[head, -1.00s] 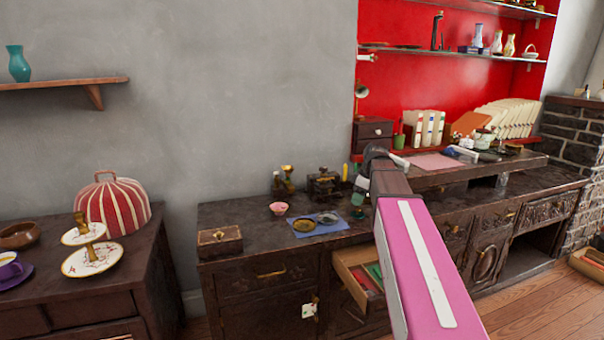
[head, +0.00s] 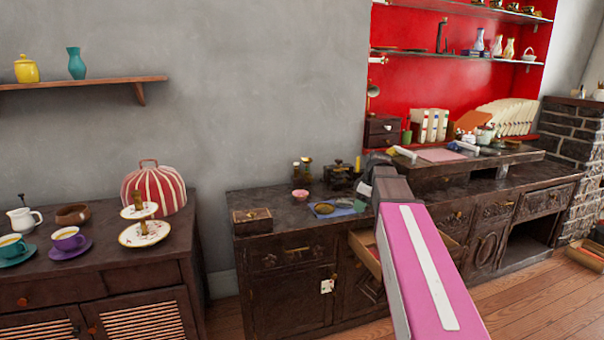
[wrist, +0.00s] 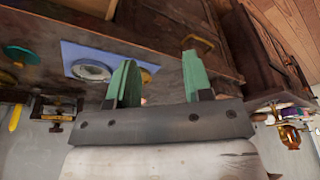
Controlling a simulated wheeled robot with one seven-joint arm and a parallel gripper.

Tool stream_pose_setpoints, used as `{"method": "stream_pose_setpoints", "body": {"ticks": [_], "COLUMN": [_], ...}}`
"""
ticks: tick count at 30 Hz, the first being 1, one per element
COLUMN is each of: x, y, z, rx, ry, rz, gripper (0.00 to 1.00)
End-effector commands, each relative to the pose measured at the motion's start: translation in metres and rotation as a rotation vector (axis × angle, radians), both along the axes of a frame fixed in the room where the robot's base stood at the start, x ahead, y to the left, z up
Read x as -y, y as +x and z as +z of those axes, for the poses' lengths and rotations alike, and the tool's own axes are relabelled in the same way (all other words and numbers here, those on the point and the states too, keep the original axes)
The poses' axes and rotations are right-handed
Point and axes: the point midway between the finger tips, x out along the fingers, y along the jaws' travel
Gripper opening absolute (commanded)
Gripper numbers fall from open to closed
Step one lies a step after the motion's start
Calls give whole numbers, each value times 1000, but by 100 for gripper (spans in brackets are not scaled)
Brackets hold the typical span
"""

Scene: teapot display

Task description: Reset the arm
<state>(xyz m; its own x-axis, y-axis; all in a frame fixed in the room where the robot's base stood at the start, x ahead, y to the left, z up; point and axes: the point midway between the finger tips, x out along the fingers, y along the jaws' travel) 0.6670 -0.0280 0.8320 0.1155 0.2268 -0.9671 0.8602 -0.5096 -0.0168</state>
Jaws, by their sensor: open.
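My gripper (wrist: 158,80) shows in the wrist view as two green fingers set well apart, with nothing between them. Behind the fingers are the dark cabinet top and a blue mat (wrist: 110,58) with a round metal dish (wrist: 91,70) on it. The blue mat (head: 345,212) lies left of the arm's far end.
A drawer (head: 366,255) stands open beside my arm. A wooden box (head: 252,220) and a small pink bowl (head: 300,195) sit on the cabinet. A left cabinet holds a striped tea cozy (head: 160,188), a tiered stand (head: 144,234) and cups. Wooden floor (head: 520,290) is clear at the lower right.

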Motion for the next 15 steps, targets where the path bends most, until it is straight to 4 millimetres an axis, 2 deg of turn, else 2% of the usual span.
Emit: {"method": "stream_pose_setpoints", "body": {"ticks": [8, 15], "x": [-5, -11], "y": [-18, -45], "z": [-36, -86], "rx": [-41, -92], "ry": [-12, -31], "rz": [-115, -284], "gripper": [46, 46]}}
